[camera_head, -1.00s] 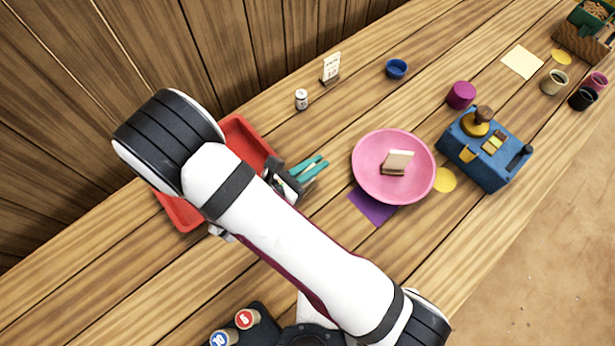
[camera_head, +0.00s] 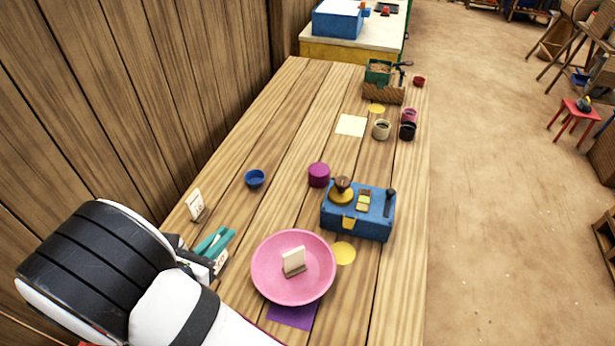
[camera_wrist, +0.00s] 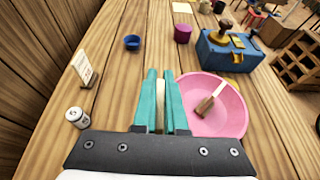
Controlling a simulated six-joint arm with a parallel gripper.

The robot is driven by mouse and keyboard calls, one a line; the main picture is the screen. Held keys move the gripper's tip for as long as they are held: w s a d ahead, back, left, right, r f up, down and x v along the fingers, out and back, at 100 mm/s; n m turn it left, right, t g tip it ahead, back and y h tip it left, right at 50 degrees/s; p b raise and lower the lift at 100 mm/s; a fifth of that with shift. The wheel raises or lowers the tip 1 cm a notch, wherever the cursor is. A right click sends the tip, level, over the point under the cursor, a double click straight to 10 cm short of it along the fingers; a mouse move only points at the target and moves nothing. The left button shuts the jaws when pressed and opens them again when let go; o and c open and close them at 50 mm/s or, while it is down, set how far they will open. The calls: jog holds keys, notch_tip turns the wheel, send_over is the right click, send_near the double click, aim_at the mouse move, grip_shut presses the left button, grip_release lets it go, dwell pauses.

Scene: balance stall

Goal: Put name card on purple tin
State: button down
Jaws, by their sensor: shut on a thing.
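The purple tin (camera_head: 319,175) stands upright on the table with a bare-looking top; it also shows in the wrist view (camera_wrist: 182,33). My gripper (camera_head: 222,238) has teal fingers, seen above the table to the left of the pink bowl. In the wrist view (camera_wrist: 160,76), the fingers are shut on a thin pale thing (camera_wrist: 160,92), seen edge-on. A white patch with dark marks (camera_head: 220,263) shows below the fingers in the head view. The held thing looks like the name card, though its face is mostly hidden. The gripper is well short of the tin.
The pink bowl (camera_head: 270,285) holds a blank cream card on a wooden base (camera_head: 293,262). A marked white card (camera_head: 195,205) stands near the wall, with a small jar (camera_wrist: 76,117) nearby. A blue cup (camera_head: 255,178) and blue box (camera_head: 358,215) flank the tin.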

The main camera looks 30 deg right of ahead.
jog(key=w+d+r+m+g+h, duration=0.1)
jog(key=w+d, duration=0.4)
jog(key=d, duration=0.5)
jog(key=w+d+r+m+g+h, duration=0.1)
jog(key=w+d+r, duration=0.1)
jog(key=w+d, duration=0.6)
jog(key=s+d+r+m+g, duration=0.1)
jog(key=s+d+r, duration=0.1)
jog(key=d, duration=1)
jog(key=s+d+r+m+g, duration=0.1)
jog(key=s+d+r, duration=0.1)
jog(key=d, duration=0.9)
send_over(325, 164)
notch_tip(325, 164, down, 7)
jog(key=shift+w+f, duration=0.15)
jog(key=shift+f, duration=1.9)
jog(key=c, duration=1)
grip_release()
jog(key=shift+f, duration=0.1)
